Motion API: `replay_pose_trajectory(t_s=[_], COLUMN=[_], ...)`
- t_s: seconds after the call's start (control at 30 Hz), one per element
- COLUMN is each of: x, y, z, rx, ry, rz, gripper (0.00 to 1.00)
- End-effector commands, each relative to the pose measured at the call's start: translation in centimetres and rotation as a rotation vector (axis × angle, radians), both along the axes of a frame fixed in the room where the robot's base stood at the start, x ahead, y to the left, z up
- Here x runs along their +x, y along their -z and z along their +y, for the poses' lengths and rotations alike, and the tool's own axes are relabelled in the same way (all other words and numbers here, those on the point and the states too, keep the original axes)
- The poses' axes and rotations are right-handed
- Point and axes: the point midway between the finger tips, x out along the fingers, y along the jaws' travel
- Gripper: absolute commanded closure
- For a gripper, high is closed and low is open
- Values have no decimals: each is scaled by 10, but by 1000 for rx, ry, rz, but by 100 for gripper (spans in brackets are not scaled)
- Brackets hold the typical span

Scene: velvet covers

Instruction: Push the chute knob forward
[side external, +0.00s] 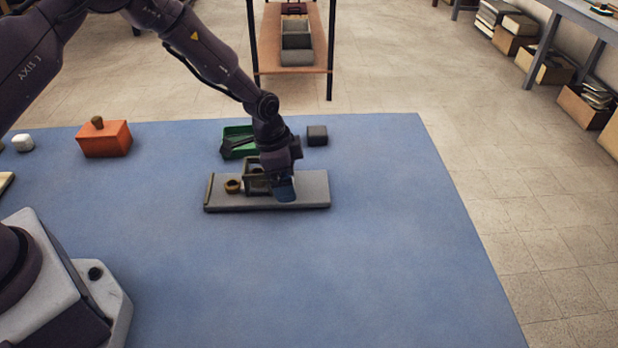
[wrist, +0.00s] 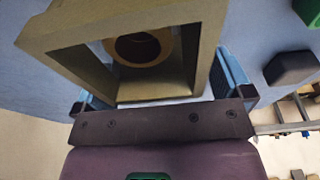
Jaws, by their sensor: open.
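The chute is a grey board (side external: 308,188) on the blue table, with an olive square frame (side external: 253,165) standing on it. A round brown knob (side external: 233,186) is left of the frame. In the wrist view the knob (wrist: 140,48) shows as a brown ring through the opening of the frame (wrist: 205,35). My gripper (side external: 284,190) is low over the board, right of the frame, with the frame between it and the knob. In the wrist view its blue fingers are apart, one toward each side of the frame, and the left one is partly hidden. Contact cannot be told.
A green tray (side external: 228,150) with a dark thing in it and a dark block (side external: 317,135) lie behind the board. An orange box (side external: 104,140) with a brown knob and a small white object (side external: 22,142) are at left. The blue table (side external: 370,260) is clear in front and at right.

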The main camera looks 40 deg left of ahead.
Motion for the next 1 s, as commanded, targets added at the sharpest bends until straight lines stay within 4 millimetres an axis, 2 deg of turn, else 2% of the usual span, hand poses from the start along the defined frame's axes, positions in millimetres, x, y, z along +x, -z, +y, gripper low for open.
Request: replay_pose_trajectory(t_s=[0.27, 0.8, 1.0], x=[1, 1, 1], y=[-5, -58, -70], z=[-1, -1, -1], rx=[-1, -2, -1], ry=[1, 1, 1], rz=[-4, -5, -3], gripper=[2, 2, 2])
